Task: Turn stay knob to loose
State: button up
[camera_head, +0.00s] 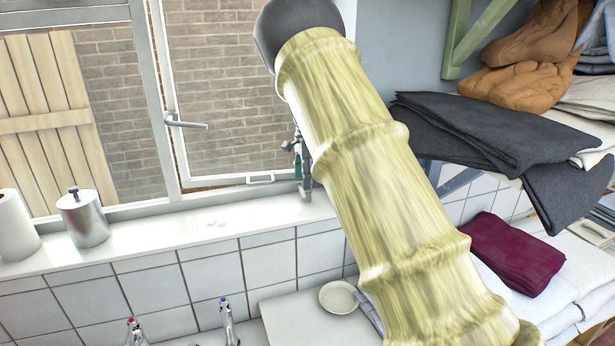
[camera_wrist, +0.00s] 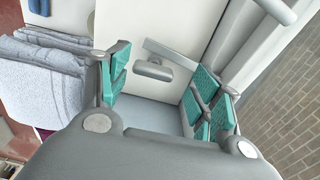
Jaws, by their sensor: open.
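A grey, rounded, oblong knob (camera_wrist: 153,71), which looks like the stay knob, shows in the wrist view beside a pale flat bar (camera_wrist: 170,53). My gripper (camera_wrist: 160,84) is open, with its teal finger pads on either side of the knob in that view. A gap shows between the knob and each finger. I cannot tell whether the fingertips reach its depth. In the head view my gripper (camera_head: 298,165) is small and partly hidden behind my arm, at the window's lower right corner. The knob cannot be made out there. The window (camera_head: 172,90) has a white frame.
A lever handle (camera_head: 187,123) sticks out from the window frame. The white sill (camera_head: 150,235) holds a metal canister (camera_head: 83,218) and a white roll (camera_head: 15,226) at the left. Dark folded cloth (camera_head: 480,130) and a maroon cloth (camera_head: 512,253) lie right of my arm.

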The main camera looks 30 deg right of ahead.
jog(key=shift+w+d+f, duration=0.1)
jog(key=shift+f, duration=0.5)
jog(key=shift+s+r, duration=0.2)
jog(key=shift+s, duration=0.6)
jog(key=shift+w+f, duration=0.3)
jog(key=shift+w, duration=0.15)
jog(key=shift+c, duration=1)
jog(key=shift+w, duration=0.1)
jog(key=c, duration=0.3)
jog(key=shift+r, duration=0.15)
jog(key=c, duration=0.5)
